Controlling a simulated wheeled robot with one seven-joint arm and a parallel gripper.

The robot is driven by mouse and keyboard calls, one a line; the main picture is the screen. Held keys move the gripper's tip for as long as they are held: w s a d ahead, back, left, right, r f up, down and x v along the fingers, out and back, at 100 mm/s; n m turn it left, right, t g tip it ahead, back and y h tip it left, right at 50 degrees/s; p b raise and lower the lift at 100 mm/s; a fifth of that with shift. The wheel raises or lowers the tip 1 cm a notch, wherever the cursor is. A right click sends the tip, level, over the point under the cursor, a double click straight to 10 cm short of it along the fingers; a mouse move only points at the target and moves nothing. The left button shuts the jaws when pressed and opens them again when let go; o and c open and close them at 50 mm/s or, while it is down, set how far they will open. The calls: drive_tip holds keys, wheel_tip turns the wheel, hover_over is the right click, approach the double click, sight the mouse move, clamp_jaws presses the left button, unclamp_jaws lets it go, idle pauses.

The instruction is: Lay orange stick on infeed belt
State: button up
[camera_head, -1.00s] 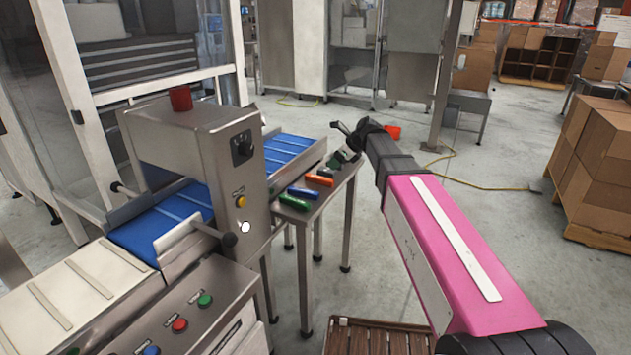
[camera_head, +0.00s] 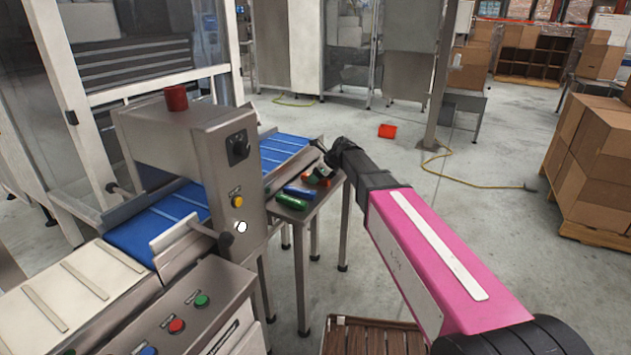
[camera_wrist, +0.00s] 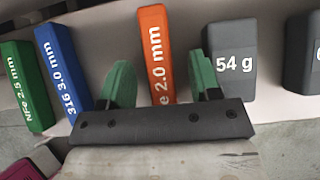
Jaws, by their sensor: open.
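The orange stick (camera_wrist: 155,50), marked "e 2.0 mm", lies on a small steel side table (camera_head: 322,196). In the wrist view it runs between the two green fingers of my gripper (camera_wrist: 162,80), which are open with a gap on each side. The black gripper body hides the stick's lower end. In the head view my gripper (camera_head: 324,162) is over the far part of the table, and only a bit of orange shows there. A blue belt (camera_head: 155,222) passes through a steel detector arch, and its far stretch (camera_head: 285,147) lies beside the table.
A blue stick (camera_wrist: 63,60) and a green stick (camera_wrist: 27,82) lie left of the orange one. A dark grey "54 g" block (camera_wrist: 232,65) and another block (camera_wrist: 304,50) lie to the right. The detector housing (camera_head: 225,170) stands beside the table.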

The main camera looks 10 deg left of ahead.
clamp_jaws()
drive_tip(key=shift+r, duration=0.15)
